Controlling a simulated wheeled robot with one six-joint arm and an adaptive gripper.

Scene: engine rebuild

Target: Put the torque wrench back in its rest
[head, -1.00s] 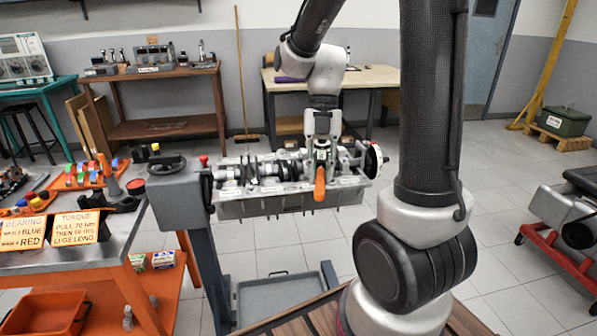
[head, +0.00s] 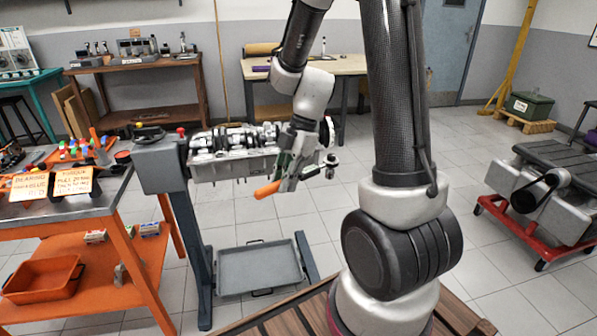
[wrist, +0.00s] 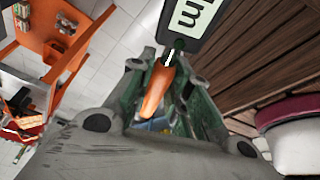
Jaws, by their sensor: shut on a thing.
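The torque wrench, with its orange handle (head: 267,190), is held in my gripper (head: 289,172) in front of the engine block. Its handle points left and slightly down, and a metal head (head: 331,163) shows at the right. In the wrist view the orange handle (wrist: 156,88) lies between the shut fingers, beside a dark tag with a white label (wrist: 187,15). The rest cannot be clearly made out; black blocks stand behind the signs on the left workbench (head: 60,207).
The engine block (head: 235,165) sits on a grey stand between my gripper and the workbench. A grey drip tray (head: 258,268) lies on the floor below. An orange bin (head: 42,278) is on the bench's lower shelf. A red wheeled stand (head: 515,220) is at the right.

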